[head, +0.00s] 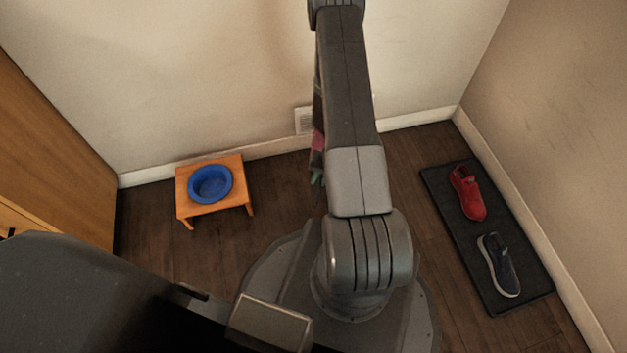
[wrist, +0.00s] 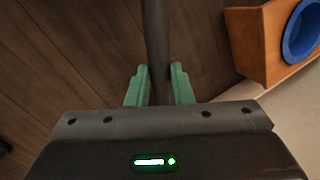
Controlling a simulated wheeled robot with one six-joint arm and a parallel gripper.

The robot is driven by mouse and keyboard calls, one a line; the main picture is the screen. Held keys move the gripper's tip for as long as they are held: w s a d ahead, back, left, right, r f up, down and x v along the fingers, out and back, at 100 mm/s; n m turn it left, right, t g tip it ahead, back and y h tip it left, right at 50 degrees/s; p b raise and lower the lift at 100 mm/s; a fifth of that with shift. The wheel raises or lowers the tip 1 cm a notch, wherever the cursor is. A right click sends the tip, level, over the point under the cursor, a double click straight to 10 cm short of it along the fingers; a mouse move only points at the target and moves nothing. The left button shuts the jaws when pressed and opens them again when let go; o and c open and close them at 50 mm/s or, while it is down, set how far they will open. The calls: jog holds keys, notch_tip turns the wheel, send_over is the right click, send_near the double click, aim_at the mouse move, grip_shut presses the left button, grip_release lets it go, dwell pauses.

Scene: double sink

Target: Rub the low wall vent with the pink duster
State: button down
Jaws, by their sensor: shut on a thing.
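The low wall vent (head: 303,121) is a pale plate at the foot of the back wall, just above the baseboard. My arm hides its right part in the head view. The pink duster (head: 318,141) shows as a small pink patch beside my arm, close in the picture to the vent; whether it touches the vent cannot be told. In the wrist view my gripper (wrist: 159,73) has green fingers on either side of the duster's dark handle (wrist: 154,30) and is shut on it. The duster's head is out of the wrist view.
An orange stand (head: 238,170) with a blue bowl (head: 210,184) stands on the floor left of the vent; the stand also shows at the wrist view's upper right (wrist: 258,45). A black mat (head: 500,230) with a red shoe (head: 468,192) and a dark shoe (head: 499,265) lies right.

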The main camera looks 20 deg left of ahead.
aim_at(314, 198)
jog(key=w+d+b, duration=0.2)
jog(key=w+d, duration=0.2)
jog(key=d, duration=0.2)
jog(key=shift+w, duration=0.15)
dwell(0.6)
jog(key=shift+a+b, duration=0.1)
jog(key=shift+b, duration=0.2)
jog(key=s+a+b, duration=0.3)
jog(key=s+a, duration=0.3)
jog(key=a, duration=0.2)
jog(key=shift+a+b, duration=0.3)
jog(key=shift+b, duration=0.1)
dwell(0.3)
jog(key=shift+s+d, duration=0.55)
jog(key=shift+s, duration=0.3)
jog(key=shift+s+d, duration=0.6)
jog(key=shift+s, duration=0.2)
jog(key=shift+s+d, duration=0.55)
jog(key=shift+s, duration=0.3)
